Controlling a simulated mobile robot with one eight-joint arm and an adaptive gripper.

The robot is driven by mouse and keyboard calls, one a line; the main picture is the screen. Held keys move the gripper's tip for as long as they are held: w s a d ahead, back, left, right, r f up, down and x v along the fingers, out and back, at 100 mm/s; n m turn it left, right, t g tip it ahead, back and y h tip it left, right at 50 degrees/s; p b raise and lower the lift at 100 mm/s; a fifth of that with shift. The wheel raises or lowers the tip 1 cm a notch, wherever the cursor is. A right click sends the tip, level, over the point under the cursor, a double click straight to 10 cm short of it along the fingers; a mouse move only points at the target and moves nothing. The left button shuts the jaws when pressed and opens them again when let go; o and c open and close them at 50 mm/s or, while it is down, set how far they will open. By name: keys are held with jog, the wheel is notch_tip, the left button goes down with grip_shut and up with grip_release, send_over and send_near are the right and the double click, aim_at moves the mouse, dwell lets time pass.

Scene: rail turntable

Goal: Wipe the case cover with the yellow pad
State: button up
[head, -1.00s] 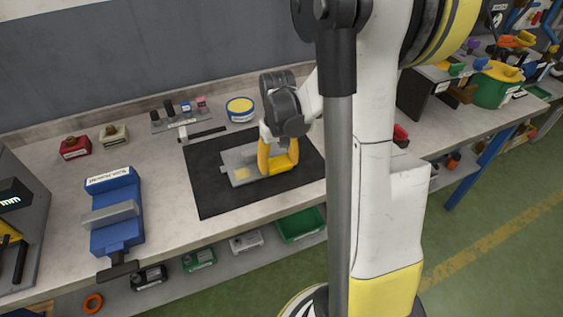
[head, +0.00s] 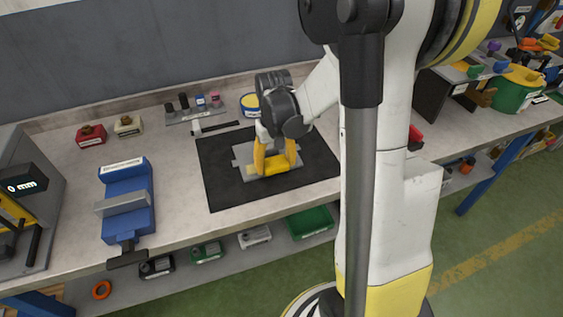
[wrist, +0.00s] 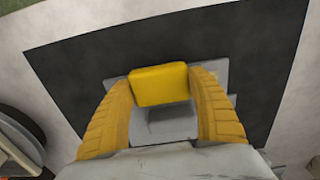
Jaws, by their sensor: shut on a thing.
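My gripper (head: 275,160) is shut on the yellow pad (wrist: 160,85), whose sides sit between the two orange-yellow fingers in the wrist view. The pad (head: 277,168) is low over the grey case cover (head: 241,153), apparently against its top; exact contact cannot be told. The cover lies flat on the black mat and shows around the pad in the wrist view (wrist: 165,125). My fingers and the pad hide part of it. A small pale yellowish patch shows on the cover left of the pad in the head view.
The black mat (head: 225,190) has bare room around the cover. A blue vise (head: 126,200) stands to the left. Behind the mat are a yellow-topped round tin (head: 250,104) and a small rack (head: 197,112). Red (head: 91,136) and cream (head: 128,125) blocks stand at the back left.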

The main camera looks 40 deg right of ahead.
aim_at(252, 174)
jog(key=shift+w+a, duration=0.15)
jog(key=shift+a, duration=0.3)
jog(key=shift+w+a, duration=0.2)
jog(key=shift+a, duration=0.5)
jog(key=shift+w+a, duration=0.15)
jog(key=shift+a, duration=0.55)
jog(key=shift+a, duration=0.15)
jog(key=shift+w+a, duration=0.25)
jog(key=shift+a, duration=0.5)
jog(key=shift+w+a, duration=0.25)
jog(key=shift+a, duration=0.45)
jog(key=shift+d, duration=0.1)
jog(key=shift+s+d+b, duration=0.2)
jog(key=shift+s+d, duration=0.1)
jog(key=shift+d, duration=0.45)
jog(key=shift+s+d+b, duration=0.15)
jog(key=shift+s+d, duration=0.1)
jog(key=shift+d, duration=0.5)
